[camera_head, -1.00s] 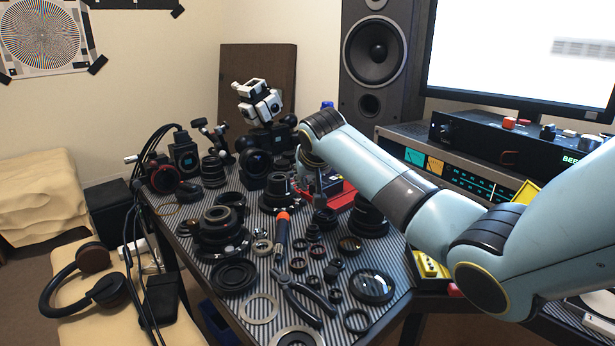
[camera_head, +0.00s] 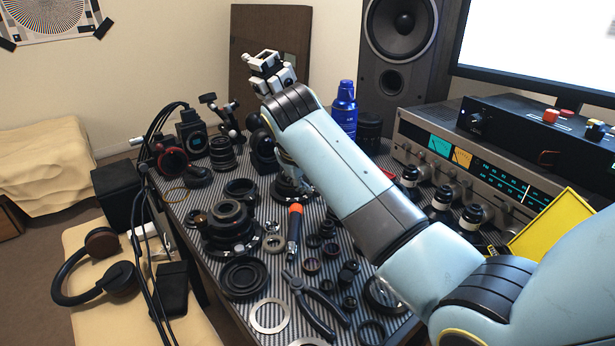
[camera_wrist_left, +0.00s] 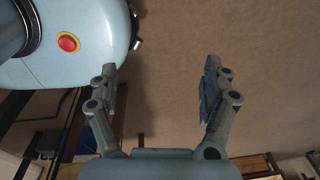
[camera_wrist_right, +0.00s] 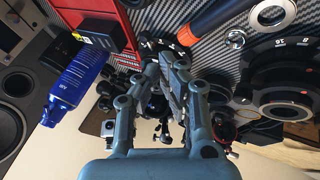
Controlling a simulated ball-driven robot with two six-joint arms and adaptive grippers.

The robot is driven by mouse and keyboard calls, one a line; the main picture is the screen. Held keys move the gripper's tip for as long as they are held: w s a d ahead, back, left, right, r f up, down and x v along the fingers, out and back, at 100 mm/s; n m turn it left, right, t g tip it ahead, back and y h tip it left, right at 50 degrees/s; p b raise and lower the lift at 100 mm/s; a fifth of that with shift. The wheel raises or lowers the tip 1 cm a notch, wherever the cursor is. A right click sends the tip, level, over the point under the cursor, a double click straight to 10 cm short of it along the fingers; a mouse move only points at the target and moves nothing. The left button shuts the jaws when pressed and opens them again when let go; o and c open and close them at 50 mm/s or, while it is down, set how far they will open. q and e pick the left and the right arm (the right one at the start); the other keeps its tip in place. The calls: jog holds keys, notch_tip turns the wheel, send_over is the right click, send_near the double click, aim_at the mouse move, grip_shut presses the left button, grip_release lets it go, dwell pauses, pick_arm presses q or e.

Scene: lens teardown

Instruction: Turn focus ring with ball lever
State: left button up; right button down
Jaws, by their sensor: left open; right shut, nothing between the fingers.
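A black lens on a round mount (camera_head: 230,222) stands on the striped mat; its numbered ring (camera_wrist_right: 285,45) shows at the right in the right wrist view. A second black ringed part (camera_head: 292,190) lies farther back, partly under my right gripper (camera_head: 296,178). My right gripper is shut and empty; its fingertips (camera_wrist_right: 166,62) point at a dark part with white marks (camera_wrist_right: 165,45) in the right wrist view. I cannot tell whether they touch it. I cannot make out a ball lever. My left gripper (camera_wrist_left: 158,78) is open and empty over the brown floor, away from the table.
An orange-handled screwdriver (camera_head: 295,225) and pliers (camera_head: 315,305) lie among loose rings on the mat. A blue bottle (camera_head: 344,110) and receiver (camera_head: 460,160) stand behind my right arm. A red box (camera_wrist_right: 105,15) lies near the right gripper. Headphones (camera_head: 98,268) lie left.

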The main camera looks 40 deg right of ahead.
aim_at(314, 193)
jog(key=b+x, duration=0.1)
jog(key=x, duration=0.4)
jog(key=shift+w+d+f, duration=0.1)
jog(key=shift+f, duration=0.1)
jog(key=b+x, duration=0.1)
jog(key=x, duration=0.2)
jog(key=shift+w+d+f, duration=0.15)
jog(key=shift+w+f, duration=0.05)
jog(key=shift+f, duration=0.05)
jog(key=shift+r, duration=0.1)
jog(key=d+p, duration=0.1)
jog(key=d+n+p, duration=0.1)
jog(key=p, duration=0.1)
jog(key=shift+w+r+t+y, duration=0.1)
jog(key=shift+r+t+y, duration=0.05)
jog(key=shift+t+y, duration=0.2)
jog(key=shift+n+p, duration=0.4)
jog(key=shift+p, duration=0.05)
pick_arm(q)
jog(key=shift+s+a+r, duration=0.1)
jog(key=shift+s+r, duration=0.35)
jog(key=shift+r, duration=0.3)
pick_arm(e)
jog(key=shift+f, duration=0.3)
